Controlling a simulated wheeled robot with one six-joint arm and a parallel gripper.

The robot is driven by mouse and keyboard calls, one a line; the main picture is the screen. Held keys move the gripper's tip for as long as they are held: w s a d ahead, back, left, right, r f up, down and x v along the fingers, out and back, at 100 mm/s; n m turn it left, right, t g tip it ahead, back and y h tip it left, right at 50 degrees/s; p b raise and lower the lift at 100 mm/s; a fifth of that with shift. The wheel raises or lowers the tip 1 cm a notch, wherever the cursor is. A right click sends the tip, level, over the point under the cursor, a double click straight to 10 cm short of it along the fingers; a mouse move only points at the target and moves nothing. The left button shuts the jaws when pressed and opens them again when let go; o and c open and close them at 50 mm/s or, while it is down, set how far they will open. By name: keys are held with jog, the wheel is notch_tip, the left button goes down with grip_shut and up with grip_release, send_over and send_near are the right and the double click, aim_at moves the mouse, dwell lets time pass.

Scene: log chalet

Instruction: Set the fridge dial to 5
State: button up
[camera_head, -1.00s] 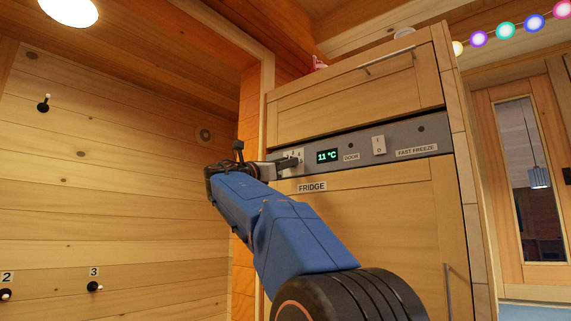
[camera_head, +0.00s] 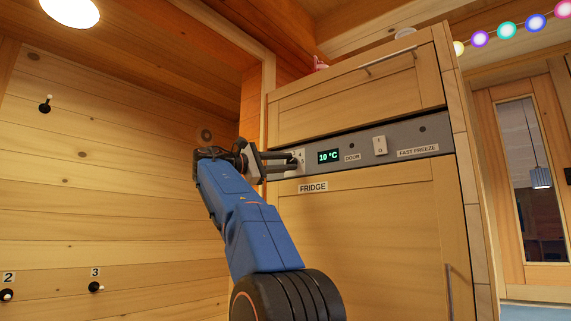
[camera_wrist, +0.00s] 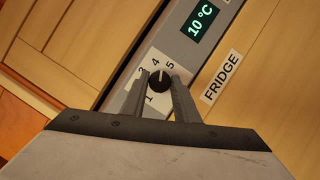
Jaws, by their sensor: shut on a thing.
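The fridge dial is a round black knob (camera_wrist: 159,82) on a white plate with printed numbers, low in the wrist view's grey panel strip. Its white pointer line points up, roughly between the 4 and the 5. My gripper (camera_wrist: 160,76) has one finger on each side of the knob and is shut on it. The fingers cover part of the plate and some numbers. In the head view my gripper (camera_head: 291,161) reaches the left end of the panel from the left, hiding most of the dial. The fridge display (camera_head: 328,156) reads 10 °C.
The FRIDGE label (camera_head: 313,187) is below the dial. A door light (camera_head: 352,145) and a FAST FREEZE switch (camera_head: 380,145) lie to the right on the same panel. The log wall with pegs (camera_head: 96,287) is left of the cabinet.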

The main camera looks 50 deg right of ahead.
jog(key=m+y, duration=0.2)
jog(key=m, duration=0.3)
jog(key=shift+r, duration=0.1)
dwell(0.5)
jog(key=o, duration=1.1)
jog(key=shift+c, duration=0.2)
jog(key=v, duration=1.7)
jog(key=shift+a, duration=0.2)
jog(key=shift+w+r, duration=0.1)
